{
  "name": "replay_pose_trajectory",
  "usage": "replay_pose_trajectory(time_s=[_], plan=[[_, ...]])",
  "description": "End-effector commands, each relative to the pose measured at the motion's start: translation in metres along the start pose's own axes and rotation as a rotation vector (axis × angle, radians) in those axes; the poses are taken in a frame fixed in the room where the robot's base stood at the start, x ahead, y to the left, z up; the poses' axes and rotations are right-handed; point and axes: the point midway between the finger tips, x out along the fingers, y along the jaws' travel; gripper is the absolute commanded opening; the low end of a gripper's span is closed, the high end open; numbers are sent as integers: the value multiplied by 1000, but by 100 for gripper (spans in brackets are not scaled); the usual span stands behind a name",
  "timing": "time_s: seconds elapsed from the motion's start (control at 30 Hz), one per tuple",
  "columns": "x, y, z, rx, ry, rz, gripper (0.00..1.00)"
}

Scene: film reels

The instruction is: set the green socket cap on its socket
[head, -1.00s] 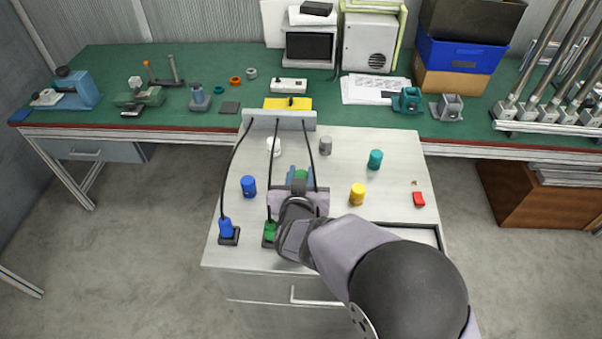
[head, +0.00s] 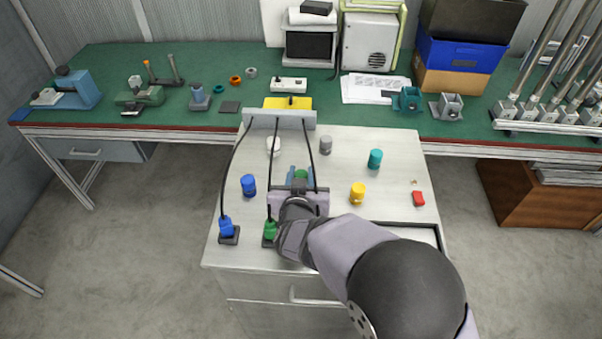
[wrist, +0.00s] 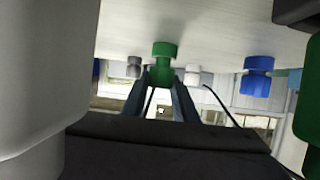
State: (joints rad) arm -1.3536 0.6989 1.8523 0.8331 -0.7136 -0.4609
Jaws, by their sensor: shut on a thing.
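The green socket cap (head: 301,174) is over the middle of the white worktop, at the tips of my gripper (head: 298,183). In the wrist view the green cap (wrist: 163,50) has a wide head and a narrower stem, and my gripper (wrist: 163,81) is shut on it. A green plug-like part (head: 270,229) with a black cable stands on a dark square base at the front left, left of my gripper. My arm hides the worktop just in front of the gripper, and I cannot make out an empty socket there.
A blue plug (head: 226,227) stands on a similar base farther left. Blue (head: 249,186), white (head: 273,147), grey (head: 326,145), teal (head: 375,159), yellow (head: 357,194) and red (head: 418,199) pieces stand around. Black cables hang from a grey bar (head: 280,120) at the back.

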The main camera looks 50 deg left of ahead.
Motion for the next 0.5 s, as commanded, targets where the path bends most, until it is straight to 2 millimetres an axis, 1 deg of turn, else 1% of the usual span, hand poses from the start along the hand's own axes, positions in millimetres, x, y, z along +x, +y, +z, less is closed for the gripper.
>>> replay_pose_trajectory(time_s=[0.33,0.37,0.4,0.5], plan=[[3,0,6,0,1,0,5],[3,0,6,0,1,0,28],[2,0,6,0,1,0,34],[2,0,6,0,1,0,34]])
